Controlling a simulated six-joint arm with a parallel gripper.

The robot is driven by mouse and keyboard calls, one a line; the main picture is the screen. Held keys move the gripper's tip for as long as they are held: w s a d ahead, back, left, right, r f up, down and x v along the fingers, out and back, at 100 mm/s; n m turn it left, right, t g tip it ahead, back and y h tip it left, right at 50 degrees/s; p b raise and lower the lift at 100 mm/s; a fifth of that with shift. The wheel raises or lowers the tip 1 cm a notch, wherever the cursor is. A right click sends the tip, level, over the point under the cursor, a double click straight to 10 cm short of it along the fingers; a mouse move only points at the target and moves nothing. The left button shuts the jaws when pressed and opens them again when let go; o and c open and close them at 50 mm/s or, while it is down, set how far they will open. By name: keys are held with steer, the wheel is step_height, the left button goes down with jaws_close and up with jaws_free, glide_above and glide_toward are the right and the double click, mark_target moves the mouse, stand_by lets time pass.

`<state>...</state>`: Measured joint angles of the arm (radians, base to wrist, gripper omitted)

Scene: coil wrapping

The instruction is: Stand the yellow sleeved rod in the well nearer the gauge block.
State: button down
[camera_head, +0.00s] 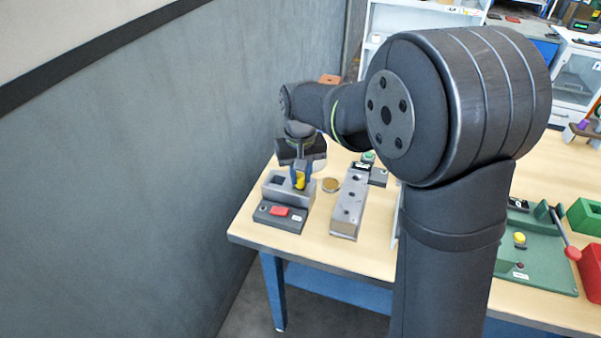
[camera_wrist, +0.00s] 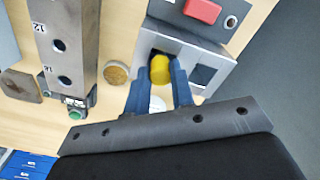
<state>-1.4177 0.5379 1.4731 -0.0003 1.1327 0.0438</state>
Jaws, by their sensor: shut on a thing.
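My gripper (camera_head: 301,179) has blue fingers and is shut on the yellow sleeved rod (camera_head: 300,181). In the wrist view the yellow sleeve (camera_wrist: 160,70) shows between the fingertips (camera_wrist: 160,84), with a pale round part nearer the camera. The grey two-well block (camera_wrist: 222,58) lies beneath. The rod overlaps the dark well (camera_wrist: 158,53) on the gauge block side; how deep its lower end sits is hidden. The other well (camera_wrist: 203,75) looks empty. The metal gauge block (camera_wrist: 84,28), with a row of numbered holes, also shows in the head view (camera_head: 348,207).
A brass disc (camera_wrist: 117,74) lies between the two blocks. A box with a red button (camera_head: 280,211) adjoins the well block at the table's front left. A green-button box (camera_head: 372,172) stands behind the gauge block. A green fixture (camera_head: 535,260) is at right.

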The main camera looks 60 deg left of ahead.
steer(key=c, duration=1.2)
jaws_free()
steer(key=shift+f, duration=0.1)
steer(key=shift+c, duration=0.2)
step_height(320, 180, up, 12)
steer(key=shift+r, duration=0.2)
steer(key=shift+f, duration=0.1)
step_height(320, 180, down, 12)
steer(key=shift+r, duration=1.95)
steer(key=shift+f, duration=0.15)
